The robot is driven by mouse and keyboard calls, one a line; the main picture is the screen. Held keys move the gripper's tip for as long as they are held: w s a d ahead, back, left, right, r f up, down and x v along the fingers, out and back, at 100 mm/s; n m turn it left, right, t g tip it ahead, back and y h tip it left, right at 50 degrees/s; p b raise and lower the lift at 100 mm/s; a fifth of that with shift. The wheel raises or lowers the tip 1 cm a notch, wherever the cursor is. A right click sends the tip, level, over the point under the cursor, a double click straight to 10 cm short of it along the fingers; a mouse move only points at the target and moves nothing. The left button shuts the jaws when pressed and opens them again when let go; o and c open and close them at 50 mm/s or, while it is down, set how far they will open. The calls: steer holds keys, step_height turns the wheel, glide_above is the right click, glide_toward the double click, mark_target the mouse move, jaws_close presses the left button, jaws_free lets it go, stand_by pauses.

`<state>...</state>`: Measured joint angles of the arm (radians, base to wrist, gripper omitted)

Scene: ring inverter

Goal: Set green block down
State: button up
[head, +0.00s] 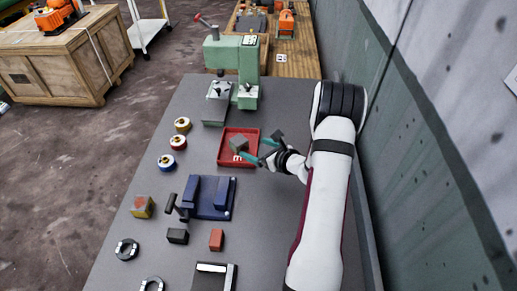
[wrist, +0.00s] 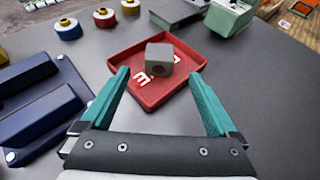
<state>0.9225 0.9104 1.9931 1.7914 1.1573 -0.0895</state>
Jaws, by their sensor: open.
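A grey block, perhaps faintly green, (head: 239,143) rests in the red tray (head: 222,160), tilted to the tray's walls. In the wrist view the block (wrist: 159,58) shows a dark round mark on its near face, and white lettering shows on the floor of the tray (wrist: 120,65). My gripper (head: 257,149) is open at the tray's right side. In the wrist view its teal fingers (wrist: 160,76) are spread wide, with the block beyond the tips and between them in the picture. No finger appears to touch the block.
A blue fixture (head: 221,208) stands in front of the tray, with several small blocks and dark rings nearer. Several spools (head: 178,142) line the left. A green press (head: 248,65) stands behind the tray. A wall runs along the right; bare table (wrist: 265,105) lies right of the gripper.

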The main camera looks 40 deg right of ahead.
steer(key=shift+s+r, duration=0.25)
steer(key=shift+s, duration=0.25)
steer(key=s+a+r+n+g+y, duration=0.1)
steer(key=a+r+n+g+y, duration=0.15)
steer(key=a+r+n, duration=0.45)
steer(key=a+r+n+g+y, duration=0.1)
steer(key=a+r+n+y, duration=0.2)
steer(key=a, duration=0.8)
steer(key=s+a+r+n+g+y, duration=0.15)
steer(key=a+r+n+y, duration=0.25)
steer(key=a, duration=0.4)
steer(key=s+a+r+n+g+h, duration=0.1)
steer(key=s+a+n+g, duration=0.35)
steer(key=s, duration=0.35)
steer(key=s+a+r+n+g+h, duration=0.1)
steer(key=s+a+r+n+g, duration=0.15)
steer(key=s+a+n, duration=0.45)
steer(key=s+d+f+n+g+h, duration=0.1)
steer(key=s+d+n+h, duration=0.4)
steer(key=s, duration=0.5)
steer(key=shift+d+f+h, duration=0.35)
steer(key=shift+d+f, duration=0.1)
steer(key=shift+d, duration=0.1)
